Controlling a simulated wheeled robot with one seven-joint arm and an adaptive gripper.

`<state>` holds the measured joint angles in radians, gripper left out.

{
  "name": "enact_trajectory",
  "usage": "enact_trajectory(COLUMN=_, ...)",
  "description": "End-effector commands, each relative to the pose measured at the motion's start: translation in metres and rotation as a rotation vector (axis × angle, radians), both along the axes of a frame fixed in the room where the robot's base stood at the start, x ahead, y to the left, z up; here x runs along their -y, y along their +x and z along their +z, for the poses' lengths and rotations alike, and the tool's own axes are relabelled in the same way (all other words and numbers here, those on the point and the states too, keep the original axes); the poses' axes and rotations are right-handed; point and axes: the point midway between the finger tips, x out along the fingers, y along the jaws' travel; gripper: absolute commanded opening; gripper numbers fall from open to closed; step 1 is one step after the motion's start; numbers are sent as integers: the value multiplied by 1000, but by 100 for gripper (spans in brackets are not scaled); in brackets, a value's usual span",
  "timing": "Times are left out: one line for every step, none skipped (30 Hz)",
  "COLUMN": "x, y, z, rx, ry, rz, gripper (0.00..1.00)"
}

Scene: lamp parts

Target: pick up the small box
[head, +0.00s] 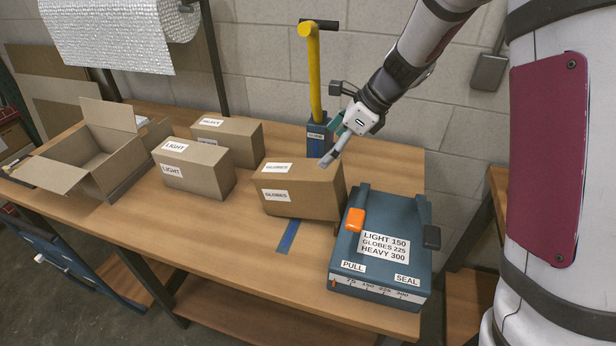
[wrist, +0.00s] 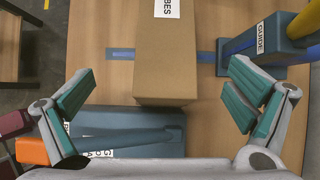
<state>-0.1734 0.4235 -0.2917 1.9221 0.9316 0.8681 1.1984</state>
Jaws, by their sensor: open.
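Three closed cardboard boxes stand on the wooden bench. The box labelled GLOBES (head: 318,196) is nearest the blue sealing device, and it also shows in the wrist view (wrist: 166,60). The box labelled LIGHT (head: 205,180) stands to its left, and the one labelled HEAVY (head: 240,139) stands behind that. Which one is the small box, I cannot tell. My gripper (head: 332,152) is above the back right of the GLOBES box. In the wrist view my gripper (wrist: 163,72) is open, with teal pads on either side of that box and gaps to both. It holds nothing.
The blue sealing device (head: 381,250), with an orange handle, stands at the bench's front right. A blue post labelled GUIDE (wrist: 258,44) with a yellow upright (head: 314,75) stands behind the GLOBES box. An open carton (head: 96,155) is at the left. A blue strip (head: 289,236) marks the bench.

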Motion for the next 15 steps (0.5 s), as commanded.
enact_trajectory(x=0, y=2, z=-3, rx=-9, ry=4, rz=-15, gripper=98)
enact_trajectory(x=-1, y=3, z=-5, rx=-12, ry=5, rz=-21, gripper=98)
enact_trajectory(x=-3, y=4, z=-8, rx=-16, ry=8, rz=-26, gripper=98)
enact_trajectory(x=-4, y=5, z=-11, rx=-17, ry=8, rz=-28, gripper=98)
enact_trajectory(x=-6, y=6, z=-14, rx=-18, ry=8, rz=-29, gripper=98)
enact_trajectory(x=-9, y=7, z=-20, rx=-19, ry=8, rz=-28, gripper=98)
enact_trajectory(x=-12, y=8, z=-25, rx=-19, ry=8, rz=-28, gripper=98)
enact_trajectory(x=-15, y=9, z=-30, rx=-19, ry=8, rz=-27, gripper=98)
enact_trajectory(x=-19, y=11, z=-37, rx=-20, ry=7, rz=-27, gripper=98)
enact_trajectory(x=-22, y=12, z=-42, rx=-19, ry=7, rz=-28, gripper=98)
enact_trajectory(x=-25, y=13, z=-46, rx=-19, ry=7, rz=-26, gripper=98)
enact_trajectory(x=-28, y=15, z=-53, rx=-19, ry=7, rz=-26, gripper=98)
enact_trajectory(x=-31, y=16, z=-57, rx=-18, ry=6, rz=-27, gripper=98)
enact_trajectory(x=-33, y=17, z=-61, rx=-18, ry=6, rz=-26, gripper=98)
enact_trajectory(x=-36, y=18, z=-65, rx=-18, ry=7, rz=-26, gripper=98)
